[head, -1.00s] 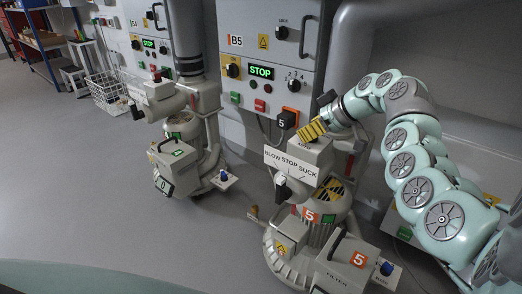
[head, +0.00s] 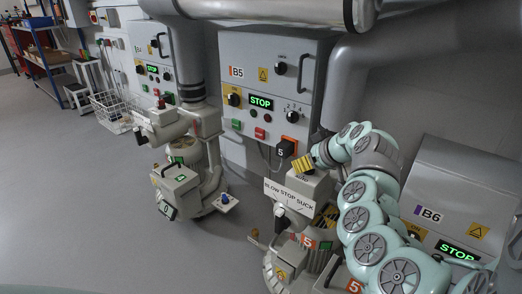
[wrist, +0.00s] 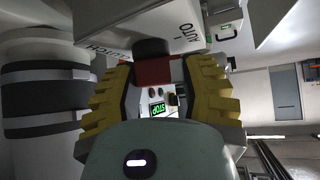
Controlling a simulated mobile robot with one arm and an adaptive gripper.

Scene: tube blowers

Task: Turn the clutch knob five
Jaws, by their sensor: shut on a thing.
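Blower five's grey head box (head: 306,186) carries a "BLOW STOP SUCK" plate (head: 288,196) and an AUTO label. My gripper (head: 304,163), with yellow ribbed fingers, is at the top of this box in the head view and hides what it holds. In the wrist view the box (wrist: 180,25) is at the top, with CLUTCH and AUTO lettering upside down. My gripper (wrist: 157,80) is shut there on the clutch knob (wrist: 153,71), which shows as a red and white body with a dark part above, between the fingers. The knob's turn angle is unclear.
The B5 panel (head: 262,128) reads STOP and stands behind the box. The B6 panel (head: 447,218) is at right, behind my arm. Another blower (head: 178,185) stands left. Grey floor (head: 85,215) at left is clear.

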